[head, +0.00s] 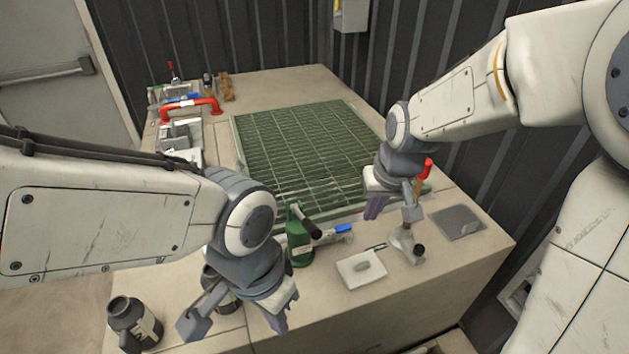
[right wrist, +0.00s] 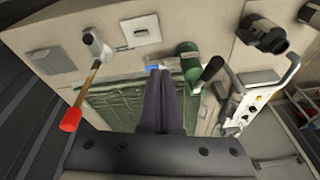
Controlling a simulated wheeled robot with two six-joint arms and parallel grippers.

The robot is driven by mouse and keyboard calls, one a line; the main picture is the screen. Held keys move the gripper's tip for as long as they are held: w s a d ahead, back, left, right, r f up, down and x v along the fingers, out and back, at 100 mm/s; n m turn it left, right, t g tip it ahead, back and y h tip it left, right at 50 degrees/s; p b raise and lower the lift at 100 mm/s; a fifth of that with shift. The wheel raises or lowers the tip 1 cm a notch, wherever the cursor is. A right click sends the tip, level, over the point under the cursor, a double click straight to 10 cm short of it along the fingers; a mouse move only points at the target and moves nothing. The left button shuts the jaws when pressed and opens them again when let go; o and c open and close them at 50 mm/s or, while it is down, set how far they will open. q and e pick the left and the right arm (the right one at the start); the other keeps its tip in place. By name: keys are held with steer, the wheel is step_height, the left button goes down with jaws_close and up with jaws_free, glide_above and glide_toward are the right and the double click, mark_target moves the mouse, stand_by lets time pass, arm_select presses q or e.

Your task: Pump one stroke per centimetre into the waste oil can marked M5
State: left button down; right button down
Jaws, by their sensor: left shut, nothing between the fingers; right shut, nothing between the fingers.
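A dark can (head: 133,322) with a pale, partly legible mark stands at the front left. A second dark can (head: 209,277) is mostly hidden behind my left gripper (head: 279,322), which is shut and empty at the front edge. A green bottle-like body with a black handle (head: 298,246) stands mid-bench; it also shows in the right wrist view (right wrist: 187,58). My right gripper (head: 373,210) is shut and empty above the bench, left of a grey fitting (head: 407,243) with a red-tipped lever (right wrist: 70,119). No mark reads clearly as M5.
A green grating (head: 300,150) fills the bench's middle. A white plate (head: 349,272) and a dark grey square (head: 457,222) lie at the front right. A red bent handle (head: 190,104) and metal parts stand at the back left. Corrugated walls close off the back and right.

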steer(key=w+a+r+n+y, duration=0.1)
steer(key=w+a+r, duration=0.3)
steer(key=a+r, duration=0.3)
steer(key=shift+w+a+r+y, duration=0.2)
steer(key=shift+w+a+y, duration=0.15)
steer(key=shift+a, duration=0.55)
steer(key=p, duration=0.3)
glide_above(311, 221)
steer(key=f, duration=0.8)
steer(key=d+f, duration=0.1)
steer(key=f, duration=0.3)
steer(key=shift+s, duration=0.4)
steer(key=shift+s+f, duration=0.2)
steer(key=shift+f, duration=0.3)
